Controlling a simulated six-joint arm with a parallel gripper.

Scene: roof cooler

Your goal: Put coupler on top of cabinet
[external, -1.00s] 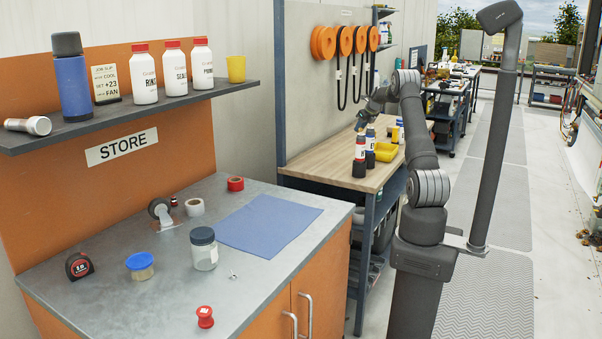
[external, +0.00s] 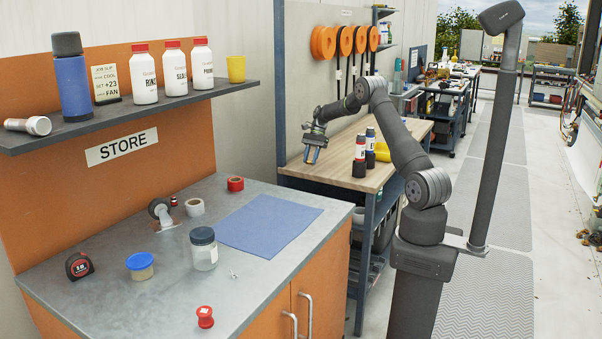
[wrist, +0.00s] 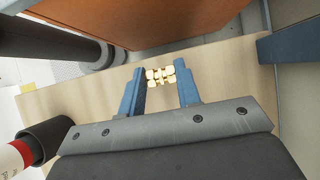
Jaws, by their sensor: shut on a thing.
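My gripper (external: 312,156) is in the external view over the near left end of the wooden workbench, pointing down. In the wrist view its blue fingers (wrist: 160,88) are shut on a small brass coupler (wrist: 161,76), which sits between the fingertips. The coupler cannot be made out in the external view. The cabinet (external: 112,232) is orange with a grey top and stands at the lower left, to the left of my gripper.
On the cabinet top lie a blue cloth (external: 268,222), a lidded jar (external: 204,250), a blue-lidded tub (external: 140,266), a tape measure (external: 79,266) and a caster (external: 161,210). A loaded shelf (external: 150,112) overhangs its back. Two bottles (external: 360,155) stand on the workbench (external: 408,140).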

